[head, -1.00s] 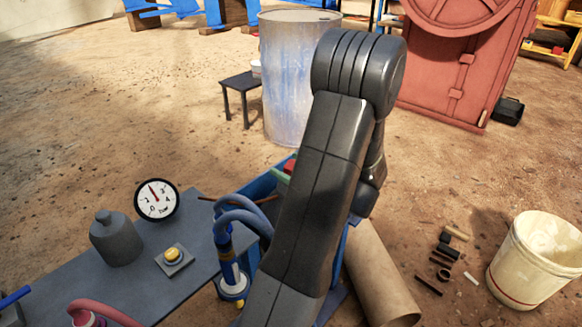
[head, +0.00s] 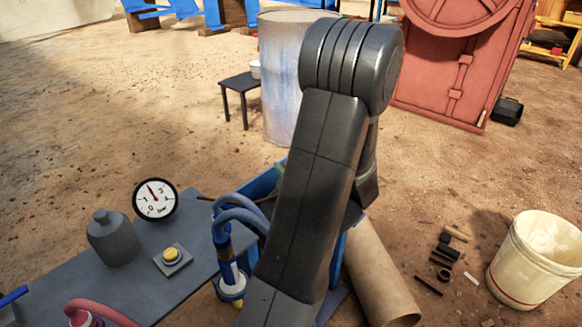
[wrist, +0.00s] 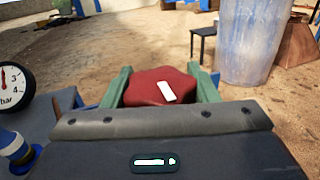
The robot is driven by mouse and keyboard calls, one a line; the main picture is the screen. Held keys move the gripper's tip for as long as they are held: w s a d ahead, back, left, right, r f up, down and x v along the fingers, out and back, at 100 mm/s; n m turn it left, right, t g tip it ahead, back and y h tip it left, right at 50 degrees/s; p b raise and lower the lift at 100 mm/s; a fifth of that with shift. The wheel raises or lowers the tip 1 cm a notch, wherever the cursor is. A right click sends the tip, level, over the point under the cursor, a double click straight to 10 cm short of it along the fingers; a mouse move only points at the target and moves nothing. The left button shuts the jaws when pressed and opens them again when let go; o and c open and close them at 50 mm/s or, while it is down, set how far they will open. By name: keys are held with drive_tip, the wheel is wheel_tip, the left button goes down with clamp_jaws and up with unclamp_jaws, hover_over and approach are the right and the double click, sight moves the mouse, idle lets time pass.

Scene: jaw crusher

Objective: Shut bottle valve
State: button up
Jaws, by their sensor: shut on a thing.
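A red knob (wrist: 155,88) with rounded lobes and a white mark on top shows in the wrist view. My gripper (wrist: 161,76) has its two green fingers on either side of this knob and is shut on it. The white mark lies tilted, right of the knob's middle. In the head view my dark arm hides the knob and most of the gripper. The valve body and bottle below the knob are hidden in the wrist view. A round white pressure gauge (head: 155,200) marked in bar has a red needle pointing up and slightly left.
A grey table (head: 100,255) holds a grey bottle-shaped object (head: 112,238) and a yellow button (head: 172,254). Blue hoses (head: 240,215) run beside my arm. A metal drum (head: 283,80) is behind.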

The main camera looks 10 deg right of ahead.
drive_tip(key=o, duration=1)
drive_tip(key=shift+c, duration=0.2)
drive_tip(key=p+v, duration=0.1)
drive_tip(key=v, duration=1.2)
drive_tip(key=shift+s+p, duration=0.4)
drive_tip(key=shift+s, duration=0.05)
drive_tip(key=shift+w, duration=0.15)
drive_tip(key=b+x, duration=0.1)
drive_tip(key=x, duration=1.2)
drive_tip(key=shift+w+b, duration=0.3)
drive_tip(key=shift+b, duration=0.05)
